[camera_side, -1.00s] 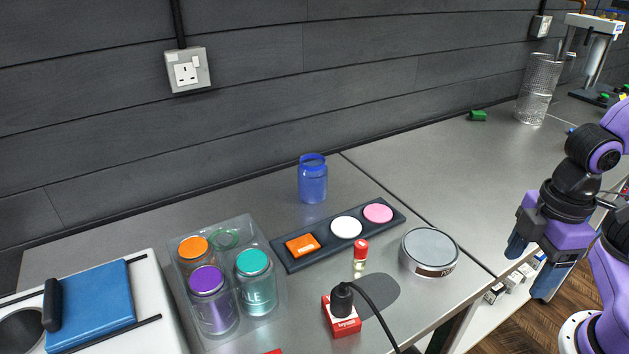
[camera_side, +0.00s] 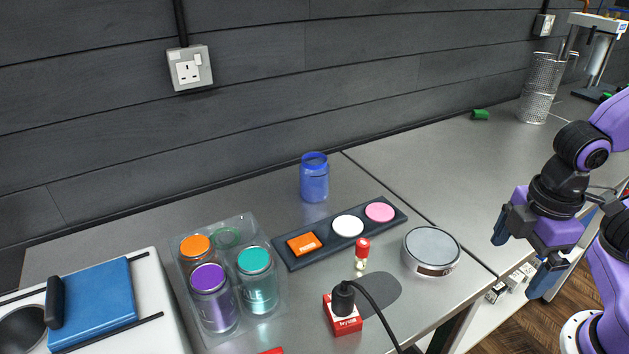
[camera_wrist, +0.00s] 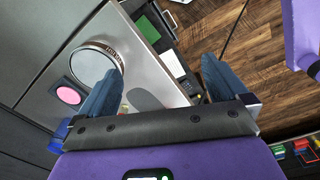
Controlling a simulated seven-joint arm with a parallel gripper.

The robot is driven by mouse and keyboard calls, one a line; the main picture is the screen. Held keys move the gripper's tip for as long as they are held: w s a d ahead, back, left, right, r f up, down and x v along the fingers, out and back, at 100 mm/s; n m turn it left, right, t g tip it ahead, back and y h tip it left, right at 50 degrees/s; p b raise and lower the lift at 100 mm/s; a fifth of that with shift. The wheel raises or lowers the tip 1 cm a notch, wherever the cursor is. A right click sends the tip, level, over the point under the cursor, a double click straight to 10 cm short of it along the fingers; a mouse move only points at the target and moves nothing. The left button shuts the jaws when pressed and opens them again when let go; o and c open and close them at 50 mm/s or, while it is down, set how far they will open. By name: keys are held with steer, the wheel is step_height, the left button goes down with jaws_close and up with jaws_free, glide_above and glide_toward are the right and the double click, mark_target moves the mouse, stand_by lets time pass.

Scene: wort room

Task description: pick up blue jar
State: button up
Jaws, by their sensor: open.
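The blue jar (camera_side: 314,181) stands upright and open-topped at the back of the steel bench, close to the dark wall, behind the dark strip. In the wrist view a bit of blue (camera_wrist: 58,139) shows beside the left finger, mostly hidden; it may be the jar. My gripper (camera_side: 523,247) is at the right, beyond the front edge of the bench, well apart from the jar. In the wrist view my gripper (camera_wrist: 155,85) is open, with nothing between its fingers.
A clear tray (camera_side: 282,297) holds jars with orange, purple and teal lids. A dark strip (camera_side: 372,230) carries an orange block and white and pink discs. A round grey-topped tin (camera_side: 431,250), a small red-capped vial (camera_side: 361,252) and a red box with a black cable (camera_side: 343,318) stand nearby.

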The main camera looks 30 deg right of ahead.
steer(key=w+a+n+t+h, duration=0.3)
steer(key=w+a+n, duration=0.15)
steer(key=w, duration=0.65)
steer(key=w+a+n+t+h, duration=0.25)
steer(key=w+a+n, duration=0.2)
steer(key=w, duration=0.65)
steer(key=n+t+h, duration=0.3)
steer(key=n+t, duration=0.2)
steer(key=n, duration=0.1)
glide_toward(313, 173)
steer(key=shift+g, duration=0.25)
steer(key=x, duration=0.8)
steer(key=shift+w+d+r, duration=0.1)
steer(key=shift+w+r, duration=0.05)
steer(key=shift+w, duration=0.05)
steer(key=shift+a+f+x, duration=0.1)
steer(key=shift+x, duration=1.3)
steer(key=shift+a+f+x, duration=0.1)
steer(key=shift+x, duration=1.3)
steer(key=c, duration=1)
